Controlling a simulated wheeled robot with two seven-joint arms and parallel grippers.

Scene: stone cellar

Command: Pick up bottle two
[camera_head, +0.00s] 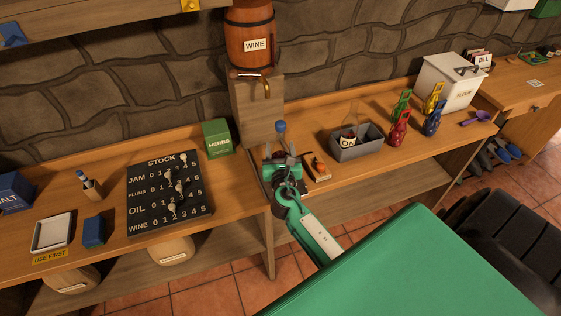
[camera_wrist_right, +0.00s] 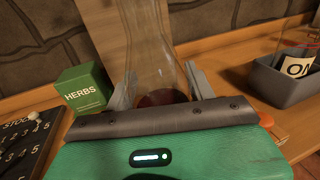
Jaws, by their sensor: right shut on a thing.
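A clear glass bottle (camera_wrist_right: 158,72) with dark red at its lower part stands between the fingers of my right gripper (camera_wrist_right: 162,84) in the right wrist view. In the head view only its blue top (camera_head: 281,127) shows clearly, above my right gripper (camera_head: 281,165). The gripper is shut on the bottle, at the front of the wooden post under the wine barrel. No number can be read on the bottle, and its base is hidden. My left gripper is not in view.
The barrel (camera_head: 250,40) has a tap above the post (camera_head: 258,110). A green herbs box (camera_head: 217,139) stands left of the gripper, near the stock board (camera_head: 150,220). A grey bin (camera_head: 374,149) and several coloured clip-like things stand to the right.

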